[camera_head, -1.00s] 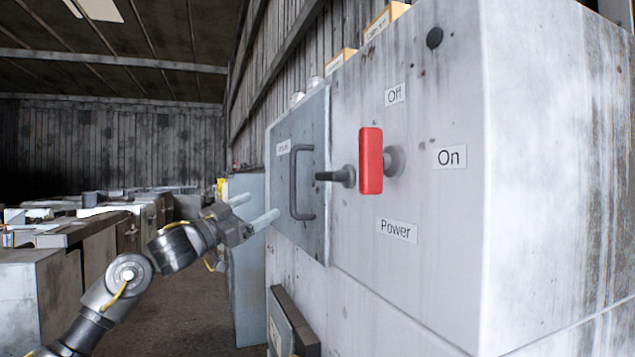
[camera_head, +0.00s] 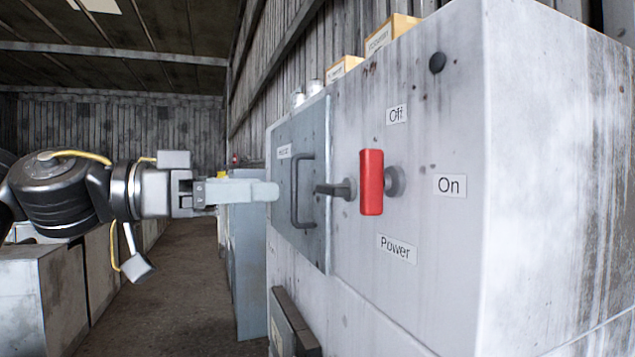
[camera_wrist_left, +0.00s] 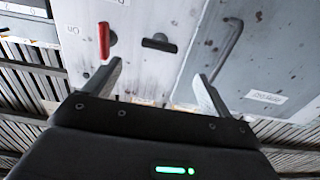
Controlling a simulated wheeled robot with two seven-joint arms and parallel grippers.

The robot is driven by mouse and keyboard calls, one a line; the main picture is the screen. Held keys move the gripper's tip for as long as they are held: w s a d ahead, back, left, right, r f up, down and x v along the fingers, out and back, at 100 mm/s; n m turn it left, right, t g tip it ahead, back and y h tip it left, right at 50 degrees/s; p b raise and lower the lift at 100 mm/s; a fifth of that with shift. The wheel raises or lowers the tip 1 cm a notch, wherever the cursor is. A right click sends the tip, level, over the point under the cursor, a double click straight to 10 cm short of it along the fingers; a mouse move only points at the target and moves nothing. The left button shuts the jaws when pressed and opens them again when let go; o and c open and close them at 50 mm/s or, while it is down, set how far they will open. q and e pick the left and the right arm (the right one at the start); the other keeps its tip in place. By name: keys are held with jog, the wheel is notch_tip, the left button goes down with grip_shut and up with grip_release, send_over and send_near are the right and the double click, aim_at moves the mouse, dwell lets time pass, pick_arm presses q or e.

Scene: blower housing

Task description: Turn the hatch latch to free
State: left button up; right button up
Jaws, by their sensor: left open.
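The hatch (camera_head: 308,240) is a grey panel on the housing front with a dark vertical pull handle (camera_head: 296,190). The dark latch (camera_head: 335,189) sits at the hatch's right edge, its lever pointing left across the edge. In the left wrist view the latch (camera_wrist_left: 159,44) lies beyond the fingers, between them. My left gripper (camera_head: 272,191) is left of the pull handle at about the latch's height, its fingers pointing at the housing. In the wrist view the left gripper (camera_wrist_left: 160,75) is open and empty, apart from the latch. My right gripper is out of view.
A red power switch handle (camera_head: 371,182) stands out just right of the latch, with Off, On and Power labels around it. A small box (camera_head: 292,325) sits low on the housing front. Yellow boxes (camera_head: 392,34) stand on top. The floor (camera_head: 180,290) at left is clear.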

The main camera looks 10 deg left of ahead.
aim_at(323, 187)
pick_arm(q)
jog(key=p+x, duration=0.3)
jog(key=x, duration=0.5)
jog(key=shift+w+d+r, duration=0.15)
jog(key=shift+w+d, duration=0.1)
jog(key=shift+d, duration=0.05)
jog(key=shift+w+d, duration=0.25)
jog(key=shift+d, duration=0.1)
jog(key=c, duration=1)
